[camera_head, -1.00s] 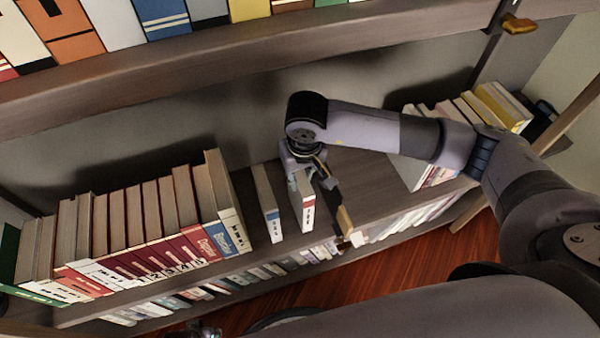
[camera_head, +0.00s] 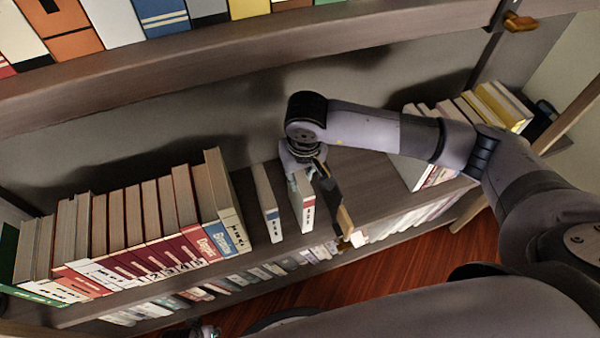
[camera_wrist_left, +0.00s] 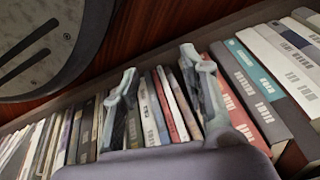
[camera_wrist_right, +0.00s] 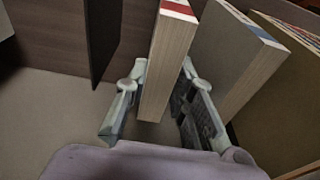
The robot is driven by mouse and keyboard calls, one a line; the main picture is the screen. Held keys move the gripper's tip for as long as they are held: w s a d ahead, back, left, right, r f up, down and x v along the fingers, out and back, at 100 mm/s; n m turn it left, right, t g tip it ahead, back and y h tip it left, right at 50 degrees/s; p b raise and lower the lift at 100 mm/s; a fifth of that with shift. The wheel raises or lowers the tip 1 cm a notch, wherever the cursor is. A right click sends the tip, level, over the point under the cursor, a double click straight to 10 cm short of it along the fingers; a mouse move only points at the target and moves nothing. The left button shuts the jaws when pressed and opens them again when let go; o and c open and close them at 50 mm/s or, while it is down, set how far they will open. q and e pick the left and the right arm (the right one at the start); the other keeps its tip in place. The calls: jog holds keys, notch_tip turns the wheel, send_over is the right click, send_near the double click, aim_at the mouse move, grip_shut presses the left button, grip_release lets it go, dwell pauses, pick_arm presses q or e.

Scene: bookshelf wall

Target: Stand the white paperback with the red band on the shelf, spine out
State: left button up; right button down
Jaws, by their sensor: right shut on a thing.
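The white paperback with the red band (camera_head: 307,212) stands upright on the middle shelf, its banded spine facing out toward me. My right gripper (camera_head: 302,178) is at the book's back part and is shut on it. In the right wrist view the book's pale page block (camera_wrist_right: 168,65) lies between the two fingers, with the red band at its far end. My left gripper (camera_wrist_left: 162,95) is open and empty; its fingers are spread in front of a row of books in the left wrist view.
A blue-banded book (camera_head: 268,205) stands close to the left of the paperback. A dark thin upright panel (camera_head: 337,203) is close to the right. A long row of books (camera_head: 130,225) fills the shelf's left. More books (camera_head: 480,105) are at the right end. The upper shelf (camera_head: 250,65) overhangs behind.

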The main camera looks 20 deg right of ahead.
pick_arm(q)
jog(key=shift+r, duration=0.25)
pick_arm(e)
jog(key=c, duration=1.3)
grip_release()
pick_arm(q)
jog(key=shift+w+r, duration=0.15)
jog(key=shift+w, duration=0.1)
pick_arm(e)
jog(key=r, duration=0.5)
jog(key=s+r, duration=0.1)
jog(key=r, duration=0.1)
jog(key=shift+s+r, duration=0.1)
jog(key=shift+r, duration=0.05)
